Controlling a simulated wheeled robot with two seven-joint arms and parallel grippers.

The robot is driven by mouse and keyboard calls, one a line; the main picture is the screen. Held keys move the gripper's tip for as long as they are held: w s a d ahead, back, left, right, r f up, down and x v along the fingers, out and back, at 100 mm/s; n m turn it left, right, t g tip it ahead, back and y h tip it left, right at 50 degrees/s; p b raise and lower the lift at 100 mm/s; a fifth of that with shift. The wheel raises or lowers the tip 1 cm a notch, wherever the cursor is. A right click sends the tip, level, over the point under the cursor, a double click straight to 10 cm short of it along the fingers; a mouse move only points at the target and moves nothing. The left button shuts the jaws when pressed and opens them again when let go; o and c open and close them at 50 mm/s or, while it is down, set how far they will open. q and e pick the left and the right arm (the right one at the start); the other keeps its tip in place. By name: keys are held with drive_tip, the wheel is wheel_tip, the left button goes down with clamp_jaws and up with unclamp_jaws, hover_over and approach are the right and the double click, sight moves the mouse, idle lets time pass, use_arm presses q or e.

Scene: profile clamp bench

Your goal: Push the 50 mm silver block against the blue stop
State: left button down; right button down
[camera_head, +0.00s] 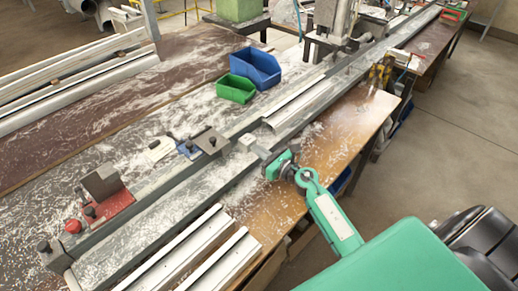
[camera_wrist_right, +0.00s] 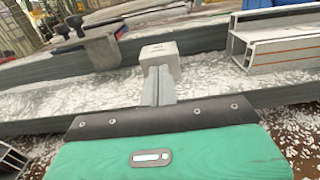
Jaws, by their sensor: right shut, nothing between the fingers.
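The silver block (camera_head: 246,141) is a small pale cube on the metal rail in the head view. It also shows in the right wrist view (camera_wrist_right: 160,59), upright, with a mark on top. The blue stop (camera_head: 187,149) sits to its left on the rail, with a grey-brown plate (camera_head: 211,140) on the side facing the block. A clear gap separates the plate and the block. My right gripper (camera_head: 261,151) is shut and empty, its fingertips (camera_wrist_right: 158,78) right at the block's near side. I cannot tell if they touch it. My left gripper is not in view.
A red clamp (camera_head: 108,203) stands farther left on the rail. Green (camera_head: 236,89) and blue (camera_head: 256,67) bins stand behind it. Pale profiles lie on the rail to the right (camera_head: 293,103) and at the front (camera_head: 180,248). White shavings cover the bench.

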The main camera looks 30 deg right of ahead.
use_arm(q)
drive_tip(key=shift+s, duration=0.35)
use_arm(e)
drive_tip(key=shift+w, duration=0.1)
drive_tip(key=shift+w, duration=0.1)
drive_tip(key=shift+b+x, duration=0.3)
drive_tip(key=shift+x, duration=0.45)
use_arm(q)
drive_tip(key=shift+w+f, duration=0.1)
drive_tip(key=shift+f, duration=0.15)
use_arm(e)
drive_tip(key=shift+w+r, duration=0.1)
drive_tip(key=shift+a, duration=0.1)
